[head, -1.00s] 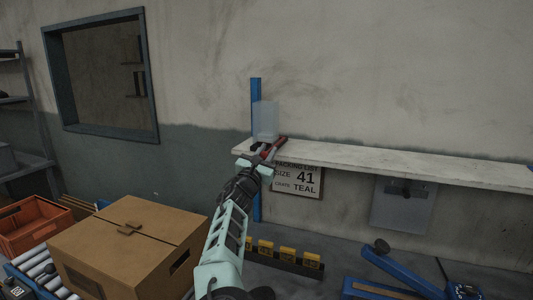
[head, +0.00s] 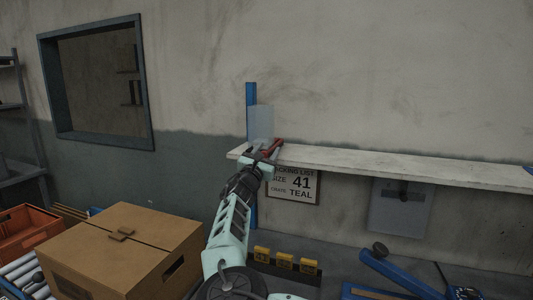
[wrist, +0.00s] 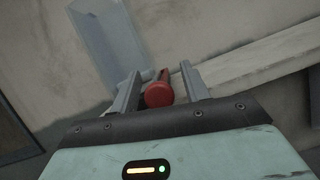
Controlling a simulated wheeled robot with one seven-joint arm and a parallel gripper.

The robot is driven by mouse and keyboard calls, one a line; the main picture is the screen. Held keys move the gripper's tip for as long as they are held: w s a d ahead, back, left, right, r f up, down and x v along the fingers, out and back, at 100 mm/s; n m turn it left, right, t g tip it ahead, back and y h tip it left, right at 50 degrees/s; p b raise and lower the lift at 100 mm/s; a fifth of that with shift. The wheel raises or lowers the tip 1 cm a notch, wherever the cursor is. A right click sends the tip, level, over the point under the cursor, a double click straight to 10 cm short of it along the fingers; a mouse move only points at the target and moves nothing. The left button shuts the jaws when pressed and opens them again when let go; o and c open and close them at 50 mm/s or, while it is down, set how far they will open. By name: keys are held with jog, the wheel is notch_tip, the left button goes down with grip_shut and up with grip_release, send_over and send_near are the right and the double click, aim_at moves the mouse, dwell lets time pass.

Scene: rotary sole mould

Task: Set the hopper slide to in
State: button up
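A translucent hopper (head: 261,124) stands against a blue post (head: 251,100) at the left end of the wall shelf. A red bar with a round end, which looks like the hopper slide (head: 276,146), shows at the hopper's foot. In the wrist view the slide's round red end (wrist: 159,95) lies between the two grey fingers of my gripper (wrist: 160,90). The fingers are apart, with gaps beside the red end. The hopper (wrist: 105,45) is beyond the left finger. In the head view my gripper (head: 262,156) is at the slide and partly hides it.
The pale shelf (head: 400,168) runs right from the hopper. A packing list sign (head: 293,186) hangs below it. A cardboard box (head: 120,250) and an orange crate (head: 25,230) are at lower left. Yellow blocks (head: 285,262) and a blue lever device (head: 395,272) are at lower right.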

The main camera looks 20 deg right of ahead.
jog(key=shift+f, duration=0.1)
jog(key=b+v, duration=0.6)
jog(key=v, duration=1.1)
jog(key=shift+a+b, duration=0.2)
jog(key=shift+b, duration=0.2)
